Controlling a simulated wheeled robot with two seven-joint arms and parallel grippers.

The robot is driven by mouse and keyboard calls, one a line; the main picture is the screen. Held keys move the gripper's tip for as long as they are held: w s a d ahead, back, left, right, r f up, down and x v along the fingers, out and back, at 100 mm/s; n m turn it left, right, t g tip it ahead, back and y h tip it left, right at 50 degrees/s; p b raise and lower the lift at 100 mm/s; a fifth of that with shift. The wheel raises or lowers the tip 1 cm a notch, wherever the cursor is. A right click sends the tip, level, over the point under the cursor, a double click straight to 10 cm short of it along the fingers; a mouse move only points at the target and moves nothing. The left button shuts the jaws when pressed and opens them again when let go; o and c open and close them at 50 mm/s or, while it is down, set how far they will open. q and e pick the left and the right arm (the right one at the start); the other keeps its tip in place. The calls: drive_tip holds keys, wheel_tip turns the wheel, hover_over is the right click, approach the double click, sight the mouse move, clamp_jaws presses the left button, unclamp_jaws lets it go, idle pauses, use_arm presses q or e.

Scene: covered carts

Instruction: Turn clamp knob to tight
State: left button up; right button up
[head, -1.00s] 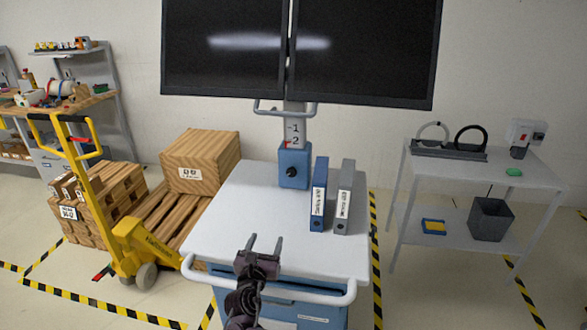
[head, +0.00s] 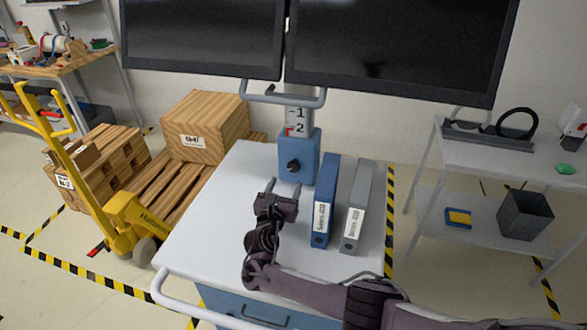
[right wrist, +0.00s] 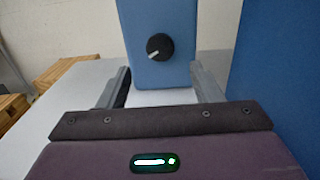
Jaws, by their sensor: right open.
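The clamp knob (head: 293,165) is a small black round knob on the front of a blue clamp block (head: 311,152) at the foot of the monitor post. In the right wrist view the knob (right wrist: 160,47) shows a pale pointer mark aimed to the lower left. My right gripper (head: 286,187) is open and empty, low over the white cart top, just in front of the knob and apart from it. In the right wrist view its two fingers stand on either side of the block's lower part, with the knob ahead between them. My left gripper is not in view.
A blue binder (head: 325,200) and a grey binder (head: 357,205) stand on the cart top (head: 205,222), close right of my right gripper. Two dark monitors (head: 395,48) hang above on the post. The cart's left side is clear.

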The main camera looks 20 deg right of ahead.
sight(293, 169)
drive_tip(key=b+x, duration=0.3)
drive_tip(key=x, duration=0.1)
drive_tip(key=shift+d+f, duration=0.1)
drive_tip(key=shift+f, duration=0.25)
drive_tip(key=shift+b+x, duration=1.2)
drive_tip(key=shift+w+r, duration=0.15)
drive_tip(key=shift+r, duration=0.1)
drive_tip(key=shift+c, duration=0.6)
drive_tip(key=c, duration=0.9)
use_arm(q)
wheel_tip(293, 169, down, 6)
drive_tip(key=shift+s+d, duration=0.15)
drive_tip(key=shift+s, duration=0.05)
use_arm(e)
drive_tip(key=shift+o, duration=0.2)
